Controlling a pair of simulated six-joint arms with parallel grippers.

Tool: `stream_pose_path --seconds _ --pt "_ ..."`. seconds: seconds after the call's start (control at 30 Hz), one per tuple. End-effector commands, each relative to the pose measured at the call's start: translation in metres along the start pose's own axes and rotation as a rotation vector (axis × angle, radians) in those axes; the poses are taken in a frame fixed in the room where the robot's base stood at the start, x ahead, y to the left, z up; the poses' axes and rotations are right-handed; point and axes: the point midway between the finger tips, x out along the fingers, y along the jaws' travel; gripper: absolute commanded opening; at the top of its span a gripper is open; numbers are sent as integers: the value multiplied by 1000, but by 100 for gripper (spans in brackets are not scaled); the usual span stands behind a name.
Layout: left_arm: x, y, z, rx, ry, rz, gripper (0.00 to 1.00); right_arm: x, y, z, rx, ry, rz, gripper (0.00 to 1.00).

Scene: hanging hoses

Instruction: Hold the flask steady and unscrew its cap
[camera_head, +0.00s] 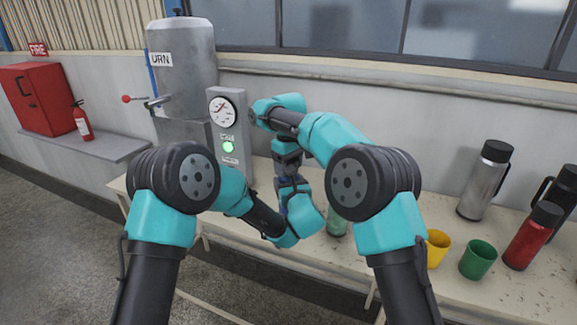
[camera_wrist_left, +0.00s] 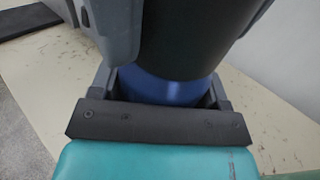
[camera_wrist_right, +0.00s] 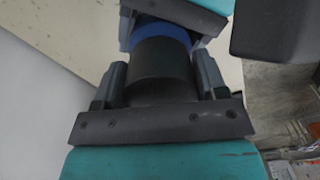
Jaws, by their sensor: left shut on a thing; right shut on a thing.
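The flask is blue with a black cap and is mostly hidden behind my arms in the head view. In the left wrist view, the blue flask body (camera_wrist_left: 170,90) sits between the fingers of my left gripper (camera_wrist_left: 160,90), which is shut on it. The black cap (camera_wrist_left: 195,40) is above it. In the right wrist view, my right gripper (camera_wrist_right: 160,85) is shut on the black cap (camera_wrist_right: 160,68), with a finger on each side. The blue body (camera_wrist_right: 165,32) shows beyond the cap. I cannot tell whether the cap is still seated.
A green cup (camera_head: 336,222) is partly hidden by my arm. A yellow cup (camera_head: 438,247), another green cup (camera_head: 478,260), a red flask (camera_head: 532,236) and a silver flask (camera_head: 484,182) stand on the table at right. An urn (camera_head: 185,65) and gauge (camera_head: 223,112) are behind.

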Motion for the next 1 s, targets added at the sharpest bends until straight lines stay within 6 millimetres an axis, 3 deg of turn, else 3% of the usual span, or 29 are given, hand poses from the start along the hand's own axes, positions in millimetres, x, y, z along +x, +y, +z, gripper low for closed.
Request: stream_pose_path --seconds 0.8,1.0 --pt "0 0 0 0 0 0 3 -1 0 0 -1072 0 0 38" --pt "0 0 0 0 0 0 3 -1 0 0 -1151 0 0 38"
